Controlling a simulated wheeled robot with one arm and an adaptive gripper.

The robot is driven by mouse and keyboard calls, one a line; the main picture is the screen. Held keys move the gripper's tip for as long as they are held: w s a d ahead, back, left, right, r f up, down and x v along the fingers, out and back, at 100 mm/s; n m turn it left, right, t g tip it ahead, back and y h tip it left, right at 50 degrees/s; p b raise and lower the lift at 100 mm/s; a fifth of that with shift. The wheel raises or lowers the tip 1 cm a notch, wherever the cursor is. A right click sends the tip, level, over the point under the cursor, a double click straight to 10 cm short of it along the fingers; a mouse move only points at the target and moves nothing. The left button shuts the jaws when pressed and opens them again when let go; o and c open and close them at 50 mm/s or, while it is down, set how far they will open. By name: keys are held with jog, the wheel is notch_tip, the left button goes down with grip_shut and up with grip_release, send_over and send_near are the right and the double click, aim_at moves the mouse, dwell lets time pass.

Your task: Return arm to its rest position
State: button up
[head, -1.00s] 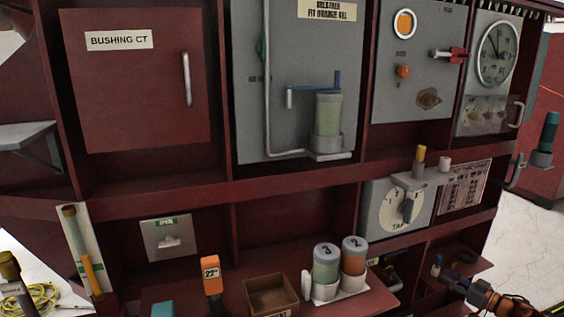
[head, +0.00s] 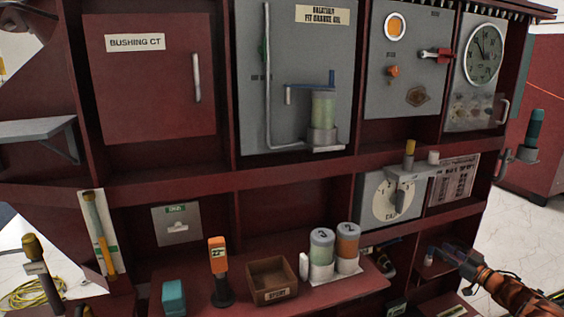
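My arm (head: 510,292), orange and dark, comes in from the lower right corner of the head view. My gripper (head: 436,252) is at its far end, dark and small, in front of the lower right bay of the dark red cabinet (head: 290,187). Its fingers are too small and dark to tell open from shut. A small pale-tipped item shows by the fingertips; I cannot tell whether it is held or stands behind them.
Canisters (head: 321,252) and (head: 347,247), an open brown box (head: 272,280), an orange handheld meter (head: 219,265) and a teal block (head: 173,296) stand on the lower shelf. A tap dial panel (head: 376,192) is above my gripper. Pale floor (head: 518,235) is open at right.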

jog(key=w+a+r+m+t+h, duration=0.1)
jog(key=w+r+m+h, duration=0.1)
jog(key=w+r+h, duration=0.35)
jog(key=w+a+r+m+t+h, duration=0.1)
jog(key=w+r+m+h, duration=0.15)
jog(key=r, duration=0.65)
jog(key=s+a+r+m+g+h, duration=0.3)
jog(key=s+a+g, duration=0.1)
jog(key=a, duration=0.2)
jog(key=s+a+f+g+y, duration=0.1)
jog(key=s+a+f+g, duration=0.2)
jog(key=s+a+g, duration=1.1)
jog(key=s+a+f+n+t+y, duration=0.1)
jog(key=s+a+f+t, duration=0.3)
jog(key=s, duration=2.3)
jog(key=s+a+f+g, duration=0.1)
jog(key=s+a+g, duration=0.8)
jog(key=s, duration=1.1)
notch_tip(320, 180, up, 22)
jog(key=a+t+p, duration=0.2)
jog(key=t+p, duration=0.1)
jog(key=p, duration=1.8)
jog(key=shift+s, duration=0.3)
